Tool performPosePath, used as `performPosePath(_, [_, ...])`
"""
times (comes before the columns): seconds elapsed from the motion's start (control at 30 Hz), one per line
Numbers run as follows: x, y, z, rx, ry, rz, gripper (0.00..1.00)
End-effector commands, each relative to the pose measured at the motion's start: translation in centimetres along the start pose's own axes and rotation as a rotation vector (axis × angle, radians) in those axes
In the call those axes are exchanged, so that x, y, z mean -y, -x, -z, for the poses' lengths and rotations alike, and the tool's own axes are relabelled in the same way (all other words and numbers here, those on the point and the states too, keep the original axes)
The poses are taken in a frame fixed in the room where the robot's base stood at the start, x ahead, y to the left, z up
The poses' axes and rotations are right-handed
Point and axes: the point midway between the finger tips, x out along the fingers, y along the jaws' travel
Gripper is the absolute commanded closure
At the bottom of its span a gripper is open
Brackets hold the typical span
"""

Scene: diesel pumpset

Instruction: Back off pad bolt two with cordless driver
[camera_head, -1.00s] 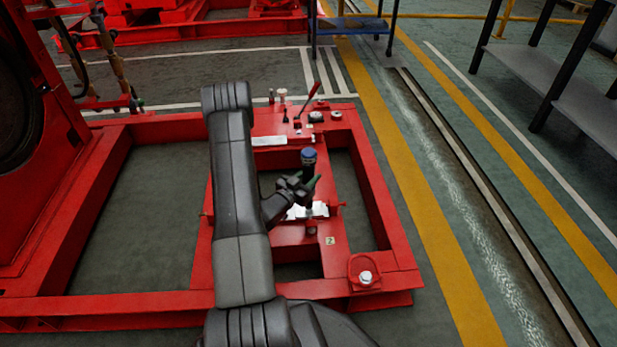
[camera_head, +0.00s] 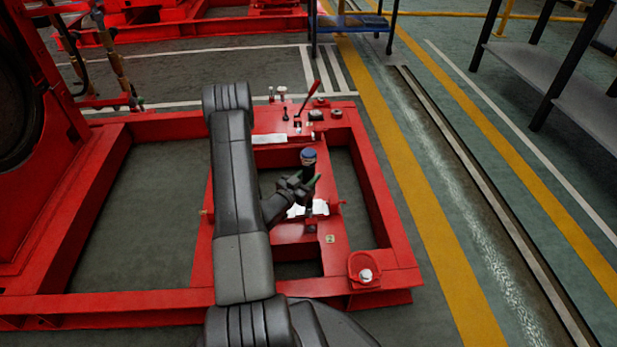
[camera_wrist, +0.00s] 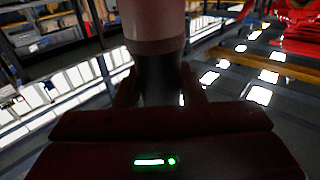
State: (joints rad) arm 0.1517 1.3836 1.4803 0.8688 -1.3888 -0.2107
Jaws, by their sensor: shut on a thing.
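The cordless driver (camera_head: 308,156) stands roughly upright over the red skid frame, with a blue top and a dark body. My gripper (camera_head: 304,184) is shut around its middle, and my arm comes in from the left. In the wrist view the driver (camera_wrist: 155,25) is a blurred pinkish and dark cylinder between the fingers. The driver's lower end is above a red mounting plate beside a small tag (camera_head: 330,239) that seems to read 2. Pad bolt two itself is not clearly visible below the driver, and I cannot tell whether the driver touches it.
The red skid frame (camera_head: 390,225) surrounds the work spot. A red lever (camera_head: 307,98) and small fittings stand at its far end. A silver-headed bolt (camera_head: 365,275) sits at the near right corner. Dark-legged benches (camera_head: 560,80) stand at the right, with clear floor between.

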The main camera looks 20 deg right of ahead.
Motion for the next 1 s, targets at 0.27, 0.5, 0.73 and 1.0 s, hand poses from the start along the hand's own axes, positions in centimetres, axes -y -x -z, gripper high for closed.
performPosePath(0.27, [0.03, -0.03, 0.30, -0.002, -0.001, 0.000, 1.00])
performPosePath(0.5, [0.03, -0.03, 0.29, -0.002, -0.001, 0.000, 1.00])
performPosePath(0.73, [0.03, -0.03, 0.10, -0.002, -0.001, 0.000, 1.00])
performPosePath(1.0, [0.03, -0.03, -0.27, -0.002, -0.001, 0.000, 1.00])
